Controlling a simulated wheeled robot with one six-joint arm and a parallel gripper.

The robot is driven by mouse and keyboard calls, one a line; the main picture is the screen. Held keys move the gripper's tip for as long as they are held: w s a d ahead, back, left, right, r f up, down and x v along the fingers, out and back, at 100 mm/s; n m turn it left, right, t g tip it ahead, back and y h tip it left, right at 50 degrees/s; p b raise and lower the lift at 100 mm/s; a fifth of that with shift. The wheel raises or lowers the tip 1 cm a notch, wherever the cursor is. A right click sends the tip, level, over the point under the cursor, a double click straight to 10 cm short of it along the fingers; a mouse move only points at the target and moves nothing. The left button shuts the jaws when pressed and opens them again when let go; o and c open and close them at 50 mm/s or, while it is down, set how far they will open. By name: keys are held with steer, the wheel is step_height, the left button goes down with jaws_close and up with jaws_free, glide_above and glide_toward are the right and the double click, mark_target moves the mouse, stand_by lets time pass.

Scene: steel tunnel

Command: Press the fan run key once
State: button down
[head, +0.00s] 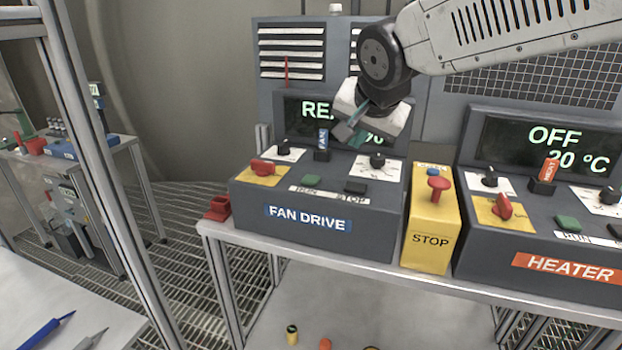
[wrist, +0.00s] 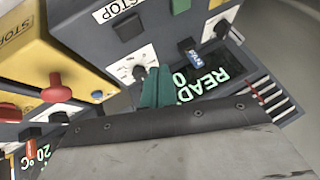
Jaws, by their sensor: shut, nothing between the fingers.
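The fan drive box (head: 250,205) stands on the bench, with a blue FAN DRIVE label on its front. Its green run key (head: 313,180) sits above the RUN label, left of the black stop key (head: 355,187). The run key also shows at the top edge of the wrist view (wrist: 180,6), beside the stop key (wrist: 128,28). My gripper (head: 346,133) is shut and empty, in front of the fan display (head: 300,108) and above the panel, apart from the run key. Its teal fingertips show in the wrist view (wrist: 156,86). The display reads READY, partly hidden in the head view.
A red knob (head: 263,167), a black knob (head: 377,160) and a blue-tagged key switch (head: 322,150) stand on the fan panel. A yellow STOP box (head: 430,225) with a red mushroom button stands right of it, then the heater box (head: 540,240), showing OFF.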

steer(key=r+t+y, duration=0.1)
steer(key=y, duration=0.1)
glide_above(312, 181)
steer(key=shift+m, duration=0.4)
steer(key=shift+f, duration=4.4)
steer(key=shift+f, duration=0.15)
steer(key=shift+f, duration=0.3)
steer(key=shift+f, duration=0.45)
steer(key=shift+r, duration=0.9)
